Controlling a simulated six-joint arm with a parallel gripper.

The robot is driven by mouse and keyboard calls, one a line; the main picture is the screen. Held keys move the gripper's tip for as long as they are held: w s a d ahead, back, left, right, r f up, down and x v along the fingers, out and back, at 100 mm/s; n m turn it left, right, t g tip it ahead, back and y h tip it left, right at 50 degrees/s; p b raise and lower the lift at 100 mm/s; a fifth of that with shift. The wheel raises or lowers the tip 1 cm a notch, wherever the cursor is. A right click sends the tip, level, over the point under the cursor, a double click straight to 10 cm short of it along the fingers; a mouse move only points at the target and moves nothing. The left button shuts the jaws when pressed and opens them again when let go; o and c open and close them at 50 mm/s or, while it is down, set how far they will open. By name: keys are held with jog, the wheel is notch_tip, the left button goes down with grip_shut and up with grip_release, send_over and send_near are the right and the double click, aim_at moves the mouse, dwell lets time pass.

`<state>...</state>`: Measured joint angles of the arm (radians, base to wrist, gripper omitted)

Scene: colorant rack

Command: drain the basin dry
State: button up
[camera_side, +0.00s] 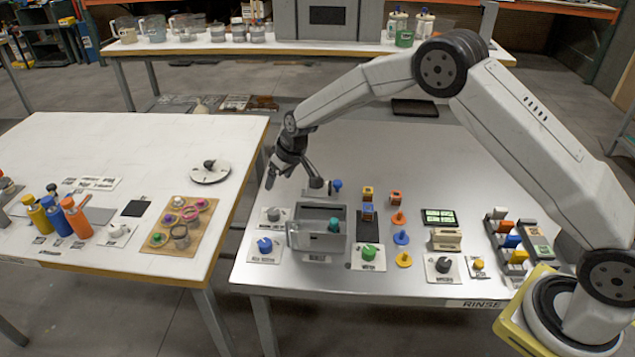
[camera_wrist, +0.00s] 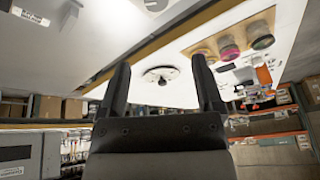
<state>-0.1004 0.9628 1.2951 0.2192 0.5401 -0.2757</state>
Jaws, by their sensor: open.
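The basin (camera_side: 308,243) is a grey, open-topped box on the right-hand metal table. Its inside is mostly hidden by its walls, so I cannot tell whether it holds water. A teal knob (camera_side: 334,225) shows at its right side. A blue knob (camera_side: 265,245) on a white plate stands left of the basin, and a green knob (camera_side: 368,252) on a labelled plate stands right of it. My gripper (camera_side: 293,183) is above and behind the basin, apart from it. Its fingers are spread and empty, also in the wrist view (camera_wrist: 160,72), where the basin does not show.
A blue-topped piece (camera_side: 337,185) stands behind the basin, close to my gripper. Small coloured blocks and cones (camera_side: 400,237) stand right of the basin, with a coloured rack (camera_side: 515,240) farther right. The left table (camera_side: 110,150) holds several bottles and a wooden board (camera_side: 178,227).

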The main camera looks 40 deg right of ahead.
jog(key=n, duration=0.1)
send_near(274, 212)
jog(key=f, duration=0.2)
jog(key=shift+w+a+r+n, duration=0.2)
jog(key=shift+w+n, duration=0.05)
jog(key=shift+n, duration=0.15)
jog(key=shift+f, duration=0.2)
jog(key=shift+x, duration=3.7)
jog(key=shift+w, duration=0.15)
grip_shut()
